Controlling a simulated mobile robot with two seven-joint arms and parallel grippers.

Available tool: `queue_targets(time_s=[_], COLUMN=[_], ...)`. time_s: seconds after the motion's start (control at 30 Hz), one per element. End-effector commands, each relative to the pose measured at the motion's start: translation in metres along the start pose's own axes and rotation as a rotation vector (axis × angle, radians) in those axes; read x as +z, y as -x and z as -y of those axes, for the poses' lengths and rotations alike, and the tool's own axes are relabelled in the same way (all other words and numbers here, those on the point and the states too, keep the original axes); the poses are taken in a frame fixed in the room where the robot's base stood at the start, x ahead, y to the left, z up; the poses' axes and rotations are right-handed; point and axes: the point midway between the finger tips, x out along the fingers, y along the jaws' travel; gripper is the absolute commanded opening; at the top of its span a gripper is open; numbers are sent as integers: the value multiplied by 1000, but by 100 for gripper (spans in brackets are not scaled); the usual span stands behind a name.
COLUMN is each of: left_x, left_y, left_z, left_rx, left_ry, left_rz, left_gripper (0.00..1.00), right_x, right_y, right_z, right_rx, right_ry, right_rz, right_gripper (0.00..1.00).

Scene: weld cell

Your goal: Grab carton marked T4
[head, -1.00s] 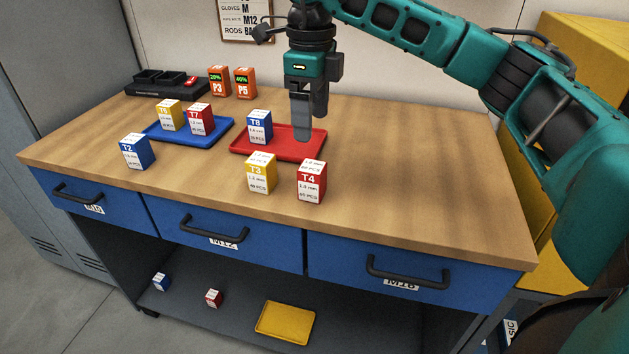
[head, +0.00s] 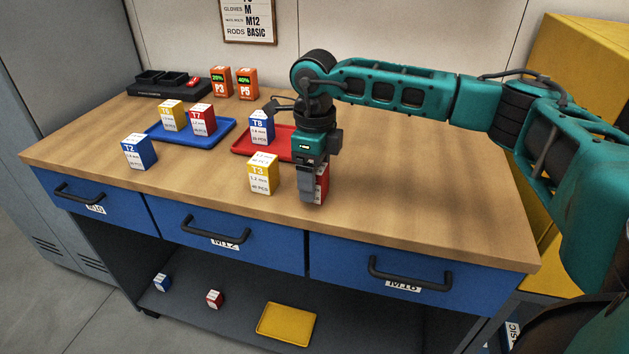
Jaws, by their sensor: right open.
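The red and white T4 carton (head: 323,184) stands on the wooden worktop near its front edge, right of the yellow T3 carton (head: 263,175). My right gripper (head: 310,196) points down at the T4 carton and hides most of it, label included; only a strip of red and white shows at its right side. The gripper is open, with its fingers down at the carton's height. Whether the fingers touch the carton cannot be seen. My left gripper is not in view.
The red tray (head: 243,147) with the blue T8 carton (head: 261,127) lies behind. A blue tray (head: 222,137) holds the T7 carton (head: 202,120) and a yellow carton. The blue T2 carton (head: 139,152) stands at left. The worktop's right part is clear.

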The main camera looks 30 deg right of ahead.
Motion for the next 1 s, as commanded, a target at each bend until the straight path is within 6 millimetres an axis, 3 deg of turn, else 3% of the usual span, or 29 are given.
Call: queue_targets(time_s=[0.23, 0.8, 1.0], left_x=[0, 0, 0], left_y=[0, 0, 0], left_z=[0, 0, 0], left_rx=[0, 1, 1], left_ry=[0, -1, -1], left_rz=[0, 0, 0], left_gripper=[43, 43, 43], right_x=[0, 0, 0], right_y=[-1, -1, -1], right_z=[0, 0, 0], right_rx=[0, 0, 0], right_ry=[1, 1, 1], right_rz=[0, 0, 1], right_gripper=[76, 21, 20])
